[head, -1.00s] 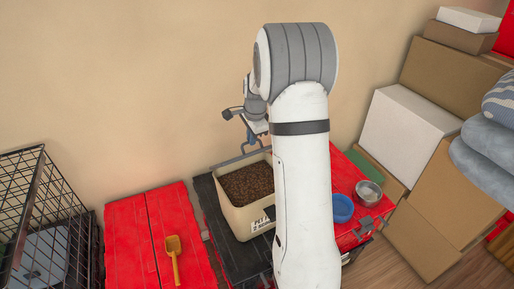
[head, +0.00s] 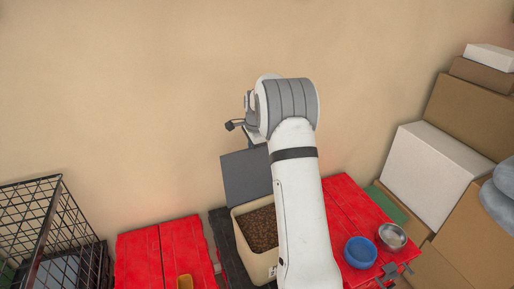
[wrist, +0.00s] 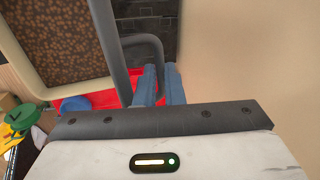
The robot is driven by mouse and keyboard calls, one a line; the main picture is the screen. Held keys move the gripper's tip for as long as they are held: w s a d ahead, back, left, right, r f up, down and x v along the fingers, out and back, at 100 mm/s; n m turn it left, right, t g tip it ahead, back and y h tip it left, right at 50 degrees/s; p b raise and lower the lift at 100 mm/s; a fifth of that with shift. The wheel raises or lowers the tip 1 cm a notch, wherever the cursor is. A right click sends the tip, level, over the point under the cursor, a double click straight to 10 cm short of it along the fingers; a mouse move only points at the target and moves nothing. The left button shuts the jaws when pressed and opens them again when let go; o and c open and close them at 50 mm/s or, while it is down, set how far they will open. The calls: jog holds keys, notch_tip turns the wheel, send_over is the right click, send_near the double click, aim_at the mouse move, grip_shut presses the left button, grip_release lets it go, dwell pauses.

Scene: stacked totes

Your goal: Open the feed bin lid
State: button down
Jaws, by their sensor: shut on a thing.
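The feed bin (head: 265,262) is a cream tub full of brown kibble, with its top open. Its dark grey lid (head: 247,176) stands raised at the bin's back edge, near the wall. In the wrist view the lid (wrist: 108,40) shows nearly edge-on, with a bent grey handle (wrist: 148,41) on it. My gripper (wrist: 160,78) has its blue fingers shut on this handle. In the head view my arm hides the fingers and part of the bin. The kibble also shows at the upper left of the wrist view.
Red crates flank the bin; a blue bowl (head: 360,252) and a metal bowl (head: 392,237) sit to the right. A wire cage (head: 45,225) is at far left, cardboard boxes at right. The wall is close behind.

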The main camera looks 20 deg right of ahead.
jog(key=shift+w+a+f+g+p, duration=0.1)
jog(key=shift+w+f+g+p, duration=0.75)
jog(key=shift+w+f, duration=0.45)
jog(key=c, duration=1.5)
grip_release()
notch_tip(320, 180, up, 9)
jog(key=b, duration=0.3)
jog(key=shift+s+r, duration=0.1)
jog(key=shift+r, duration=0.1)
